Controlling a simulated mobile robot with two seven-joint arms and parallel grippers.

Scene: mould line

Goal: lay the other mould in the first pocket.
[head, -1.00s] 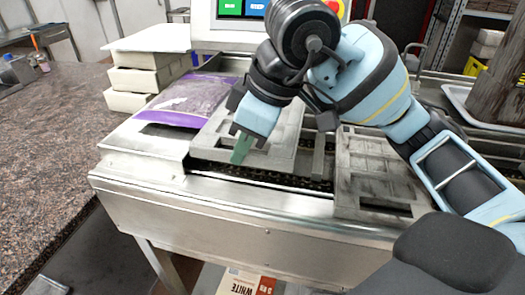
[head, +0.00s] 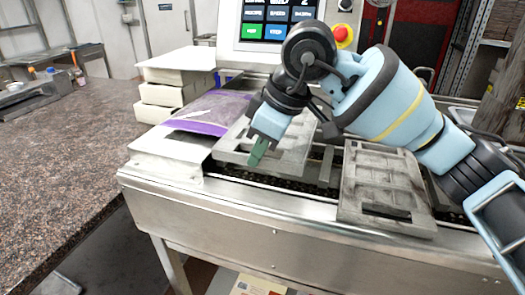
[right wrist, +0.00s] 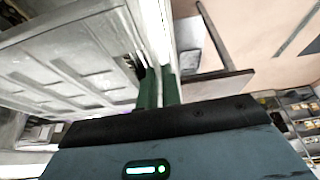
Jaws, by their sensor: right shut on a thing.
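My right gripper (head: 258,152) points down with its green fingertips shut on the edge of a grey mould (head: 290,152) with recessed panels. This mould lies over the left part of the line, just right of the purple-edged bag; I cannot tell whether it touches the bed. In the right wrist view the mould (right wrist: 75,65) reaches left from the green fingers (right wrist: 158,88). Another grey mould (head: 385,180) lies on the line to the right, beyond a narrow grey bar (head: 326,165). Which pocket is first is not clear. My left gripper is out of view.
The steel line frame (head: 290,220) runs across the front. A purple-edged bag (head: 208,112) lies at its left end, with stacked pale blocks (head: 165,92) behind. A control panel (head: 280,22) with a red button stands at the back. A speckled counter (head: 70,135) is at left.

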